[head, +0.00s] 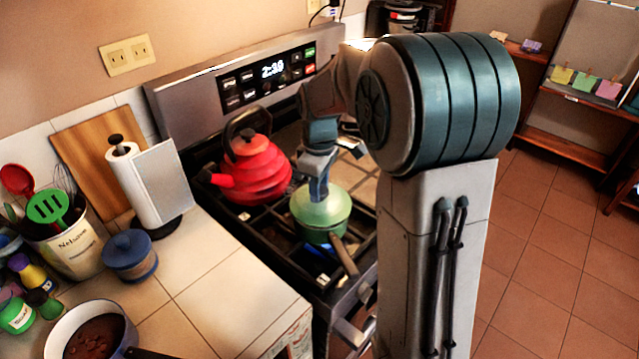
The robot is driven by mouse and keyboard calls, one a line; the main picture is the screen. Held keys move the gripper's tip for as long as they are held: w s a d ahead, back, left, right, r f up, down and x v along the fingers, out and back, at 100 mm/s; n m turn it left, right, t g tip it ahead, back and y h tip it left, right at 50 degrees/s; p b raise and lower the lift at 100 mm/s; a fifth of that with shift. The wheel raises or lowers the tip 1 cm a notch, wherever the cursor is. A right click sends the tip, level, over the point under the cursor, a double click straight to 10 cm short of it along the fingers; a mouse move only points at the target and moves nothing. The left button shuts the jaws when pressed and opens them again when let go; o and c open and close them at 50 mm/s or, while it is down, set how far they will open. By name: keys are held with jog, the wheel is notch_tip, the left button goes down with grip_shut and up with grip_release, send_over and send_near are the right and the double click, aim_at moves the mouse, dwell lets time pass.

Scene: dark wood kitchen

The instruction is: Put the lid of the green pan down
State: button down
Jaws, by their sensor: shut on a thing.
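The green pan (322,236) stands on the stove's black grate, its handle (345,257) pointing toward the front edge. Its light green lid (322,207) is over the pan; I cannot tell whether it rests on the rim or hangs slightly above it. My gripper (318,188) is right above the lid, pointing down and shut on it at the top. The fingertips and the lid's knob are mostly hidden by the gripper itself.
A red kettle (254,172) stands on the grate just left of the pan. The stove's control panel (245,80) rises behind. The tiled counter (215,290) has bare room at the front left, near a paper towel roll (160,182) and a blue jar (130,258).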

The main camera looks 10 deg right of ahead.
jog(key=shift+f+b, duration=0.5)
jog(key=shift+f, duration=0.2)
jog(key=c, duration=1)
grip_release()
jog(key=shift+r, duration=0.1)
jog(key=shift+r+p, duration=0.45)
notch_tip(320, 180, up, 12)
jog(key=s+f+m+t, duration=0.1)
jog(key=s+f+m, duration=0.1)
jog(key=s, duration=0.5)
jog(key=s+f+m+t, duration=0.1)
jog(key=s+f+m, duration=0.2)
jog(key=s+m, duration=0.2)
jog(key=s+f+m+t, duration=0.1)
jog(key=s+f+m, duration=0.1)
jog(key=s, duration=0.7)
jog(key=shift+s+d+f+m, duration=0.15)
jog(key=shift+s+m, duration=0.1)
jog(key=shift+m, duration=0.45)
